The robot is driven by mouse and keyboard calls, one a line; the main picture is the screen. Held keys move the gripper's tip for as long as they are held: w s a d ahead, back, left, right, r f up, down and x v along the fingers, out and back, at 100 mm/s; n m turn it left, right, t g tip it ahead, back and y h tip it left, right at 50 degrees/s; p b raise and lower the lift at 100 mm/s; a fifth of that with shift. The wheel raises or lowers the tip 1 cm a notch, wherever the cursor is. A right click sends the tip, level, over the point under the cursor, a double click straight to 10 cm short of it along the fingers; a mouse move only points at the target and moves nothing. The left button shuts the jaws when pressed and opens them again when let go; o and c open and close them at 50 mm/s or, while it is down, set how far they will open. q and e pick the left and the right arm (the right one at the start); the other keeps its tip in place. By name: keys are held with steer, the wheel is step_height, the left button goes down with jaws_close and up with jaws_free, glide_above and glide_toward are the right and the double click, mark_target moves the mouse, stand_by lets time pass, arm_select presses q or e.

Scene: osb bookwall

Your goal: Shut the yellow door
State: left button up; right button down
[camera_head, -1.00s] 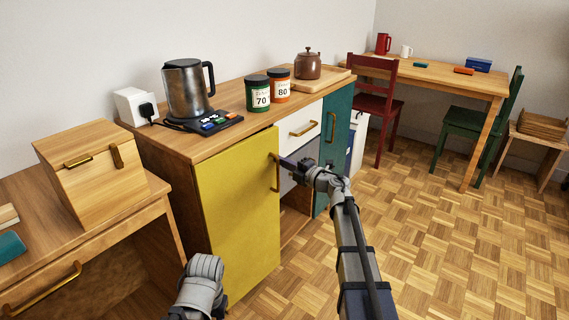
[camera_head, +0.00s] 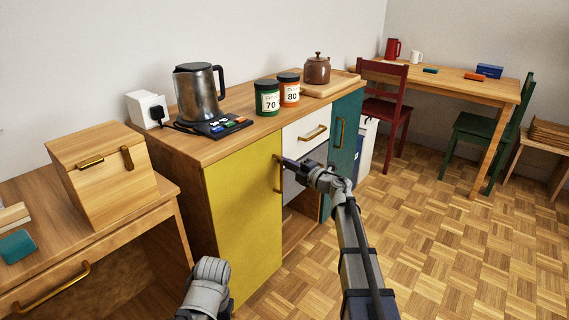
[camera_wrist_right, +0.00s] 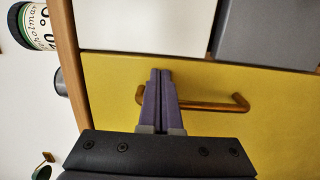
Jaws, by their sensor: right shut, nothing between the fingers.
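The yellow door (camera_head: 243,222) is the left front of the wooden cabinet. It looks flush or nearly flush with the cabinet front; a small gap is hard to tell. In the right wrist view the door (camera_wrist_right: 270,137) lies alongside the white drawer with only a thin line between. Its brass handle (camera_head: 278,174) stands near its right edge. My right gripper (camera_head: 287,162) is shut and empty at the handle's upper end. In the right wrist view its fingertips (camera_wrist_right: 160,73) overlap one end of the handle (camera_wrist_right: 215,106); contact is unclear.
A kettle (camera_head: 198,92), a green jar (camera_head: 267,98) and an orange jar (camera_head: 289,90) stand on the cabinet top. A white drawer (camera_head: 303,134) and a teal door (camera_head: 344,140) are to the right. A wooden box (camera_head: 105,180) stands at left. The right floor is open.

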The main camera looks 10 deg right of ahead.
steer(key=v, duration=0.7)
steer(key=s+a+f+m+g+h, duration=0.6)
steer(key=s+f+m+h, duration=0.65)
steer(key=m, duration=0.75)
steer(key=s+a+f+g+y, duration=0.1)
steer(key=s+a+f+g, duration=0.4)
steer(key=s, duration=0.5)
steer(key=s+a+f+g, duration=0.35)
steer(key=s+a, duration=0.35)
steer(key=s, duration=0.3)
step_height(320, 180, up, 38)
steer(key=s+a+p, duration=0.1)
steer(key=p, duration=3.7)
steer(key=shift+s+f+m+g, duration=0.15)
steer(key=shift+f+m+g, duration=0.1)
steer(key=shift+m+g, duration=0.15)
steer(key=shift+y, duration=0.25)
